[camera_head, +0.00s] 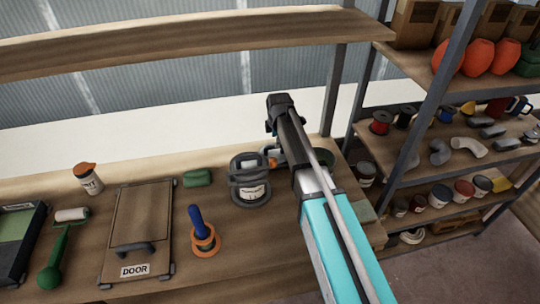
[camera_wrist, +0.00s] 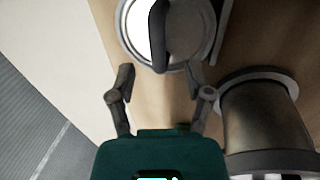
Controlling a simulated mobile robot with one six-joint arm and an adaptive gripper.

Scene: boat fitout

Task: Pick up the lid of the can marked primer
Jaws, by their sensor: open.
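In the wrist view, a round can lid (camera_wrist: 190,40) with a bright silvery top and a dark bar handle (camera_wrist: 158,35) lies just beyond my gripper (camera_wrist: 162,68). The two fingers are apart, with nothing between them, and their tips are near the lid's close edge. No marking on this can is visible, so I cannot tell whether it reads primer. In the head view, a dark grey can (camera_head: 250,193) with a white label stands on the bench left of my arm. Its label is too small to read. My arm hides part of the bench behind it.
In the wrist view, a dark flanged cylinder (camera_wrist: 262,115) stands close to the right finger. Stocked shelves (camera_head: 450,160) stand right.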

